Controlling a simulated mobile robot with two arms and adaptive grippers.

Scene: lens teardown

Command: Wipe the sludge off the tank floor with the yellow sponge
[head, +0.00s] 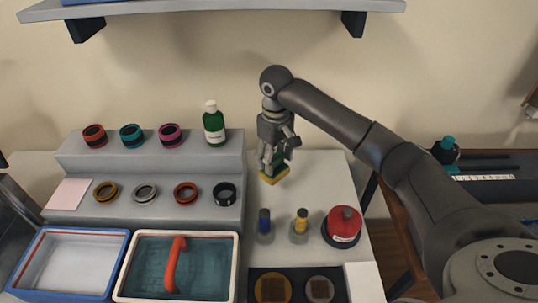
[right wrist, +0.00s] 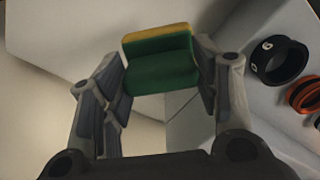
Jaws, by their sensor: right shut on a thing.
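My right gripper (head: 272,163) is shut on the yellow sponge (head: 275,177), above or at the bench top right of the stepped stand. In the right wrist view the sponge (right wrist: 162,62) shows a thick green part and a yellow layer along its far edge, held between both fingers. A white-rimmed tank (head: 237,262) at the front holds a teal, water-like surface with a red-orange bent bar across it. A blue-rimmed tray (head: 125,247) with a pale floor stands left of it. I cannot make out sludge in either. My left gripper is not in view.
The grey stepped stand (head: 150,153) carries several coloured rings and a green bottle (head: 213,124). A blue-topped piece (head: 264,222), a yellow-topped piece (head: 301,222) and a red round-topped container (head: 343,225) stand right of the tank. A shelf (head: 220,9) hangs above.

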